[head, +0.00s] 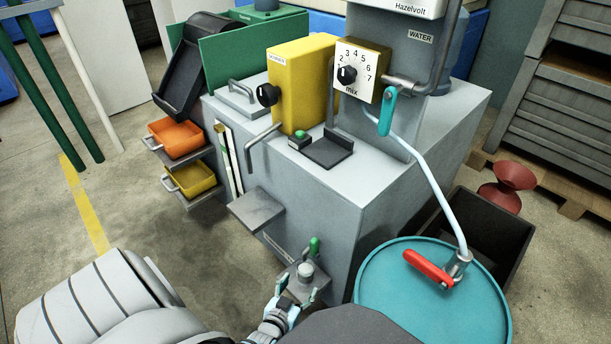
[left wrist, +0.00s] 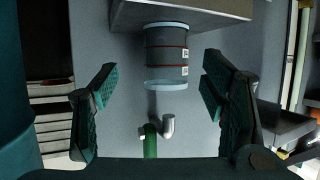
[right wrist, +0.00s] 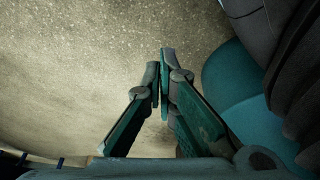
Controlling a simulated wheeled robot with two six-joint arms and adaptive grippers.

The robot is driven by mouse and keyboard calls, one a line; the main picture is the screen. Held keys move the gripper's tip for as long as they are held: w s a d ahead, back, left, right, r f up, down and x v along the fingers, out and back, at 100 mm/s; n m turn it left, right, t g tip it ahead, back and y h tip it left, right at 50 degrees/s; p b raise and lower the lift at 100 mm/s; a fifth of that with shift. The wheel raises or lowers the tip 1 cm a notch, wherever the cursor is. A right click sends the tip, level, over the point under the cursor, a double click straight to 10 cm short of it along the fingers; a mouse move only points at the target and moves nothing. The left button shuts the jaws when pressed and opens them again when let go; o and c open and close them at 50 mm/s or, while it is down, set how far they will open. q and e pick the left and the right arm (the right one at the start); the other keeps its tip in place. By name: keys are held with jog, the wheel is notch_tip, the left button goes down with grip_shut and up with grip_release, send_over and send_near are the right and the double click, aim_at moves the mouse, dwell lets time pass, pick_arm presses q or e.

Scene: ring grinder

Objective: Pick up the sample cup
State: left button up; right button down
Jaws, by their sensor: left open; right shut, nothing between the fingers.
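The sample cup (left wrist: 166,52) is a small dark, see-through cup with pale rims and thin red bands. In the left wrist view it stands against a grey shelf (left wrist: 190,12), which appears at the top. In the head view the cup (head: 305,271) is small, on the low shelf at the grinder's front. My left gripper (head: 296,290) is open and close in front of the cup. In the left wrist view its fingers (left wrist: 160,88) lie to either side of the cup, apart from it. My right gripper (right wrist: 162,62) is shut and empty over bare floor.
A green-handled tap (head: 314,246) sits just above the cup; its spout (left wrist: 168,126) shows in the left wrist view. A teal drum (head: 390,300) with a red-handled valve stands to the right. Another grey shelf (head: 257,208) juts out to the left.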

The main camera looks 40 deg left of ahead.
aim_at(302, 277)
pick_arm(q)
jog(key=b+x, duration=0.1)
jog(key=x, duration=0.2)
jog(key=shift+a, duration=0.1)
jog(key=b+x, duration=0.1)
jog(key=x, duration=0.1)
jog(key=b+x, duration=0.2)
jog(key=shift+a, duration=0.35)
jog(key=shift+w, duration=0.1)
jog(key=c, duration=1.5)
pick_arm(e)
notch_tip(302, 277, up, 10)
jog(key=w+a+n, duration=0.1)
jog(key=shift+r+g, duration=0.25)
jog(key=shift+g, duration=0.15)
pick_arm(q)
jog(key=shift+o, duration=0.2)
pick_arm(e)
jog(key=shift+a, duration=0.1)
